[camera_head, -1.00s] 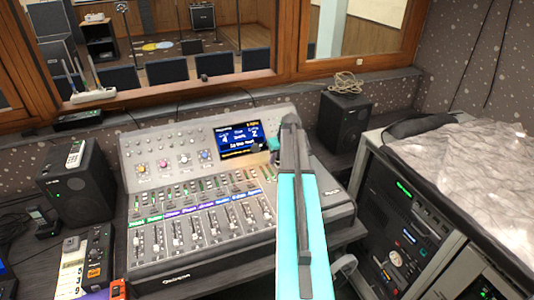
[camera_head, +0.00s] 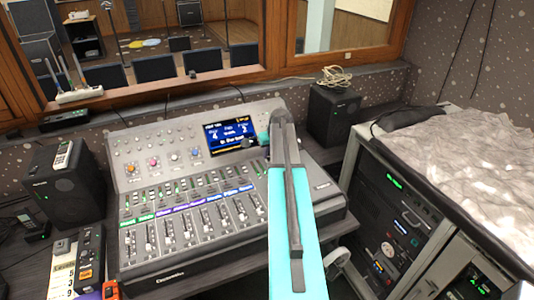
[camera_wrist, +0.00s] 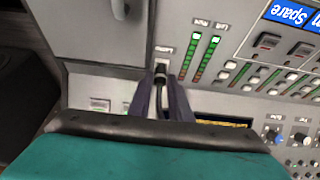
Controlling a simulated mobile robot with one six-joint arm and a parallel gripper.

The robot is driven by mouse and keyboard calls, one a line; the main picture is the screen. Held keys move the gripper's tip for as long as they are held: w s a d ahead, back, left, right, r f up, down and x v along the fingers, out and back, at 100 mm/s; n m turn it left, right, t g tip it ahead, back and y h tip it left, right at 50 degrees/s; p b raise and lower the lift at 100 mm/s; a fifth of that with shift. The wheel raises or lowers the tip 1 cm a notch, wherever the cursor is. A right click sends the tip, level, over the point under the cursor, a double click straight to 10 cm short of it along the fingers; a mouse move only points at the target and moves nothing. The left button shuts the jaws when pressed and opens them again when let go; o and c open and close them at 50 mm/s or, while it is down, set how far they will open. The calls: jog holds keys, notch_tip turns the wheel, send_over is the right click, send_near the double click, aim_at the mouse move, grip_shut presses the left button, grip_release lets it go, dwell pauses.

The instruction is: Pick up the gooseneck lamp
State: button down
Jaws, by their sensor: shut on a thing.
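The gooseneck lamp (camera_wrist: 160,74) shows in the wrist view as a short dark stem by the "Lamp" label on the mixing console (camera_wrist: 235,55). My gripper (camera_wrist: 161,92) is shut on this stem, with one finger on each side. The rest of the lamp is hidden by the fingers and the dark wrist edge. In the head view, a small dark part of the lamp (camera_head: 248,143) shows in front of the console's screen, just left of my arm's end. I cannot tell whether the lamp is clear of the console.
The console's lit screen (camera_head: 232,137) and fader rows lie left of my arm. A black speaker (camera_head: 333,115) stands behind right, another speaker (camera_head: 66,182) at left. An equipment rack (camera_head: 395,215) stands close on the right. A window is behind the desk.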

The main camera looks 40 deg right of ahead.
jog(key=shift+a+r+b, duration=0.1)
jog(key=shift+r+b, duration=0.95)
jog(key=shift+r, duration=0.55)
jog(key=s+a+b, duration=0.2)
jog(key=s+a, duration=0.1)
jog(key=a, duration=0.4)
jog(key=s+a+r+b, duration=0.1)
jog(key=s+a+b, duration=0.2)
jog(key=a, duration=0.4)
jog(key=shift+a+r, duration=0.3)
jog(key=shift+a, duration=0.1)
jog(key=shift+r, duration=0.15)
jog(key=shift+r+p, duration=1)
jog(key=shift+r, duration=0.35)
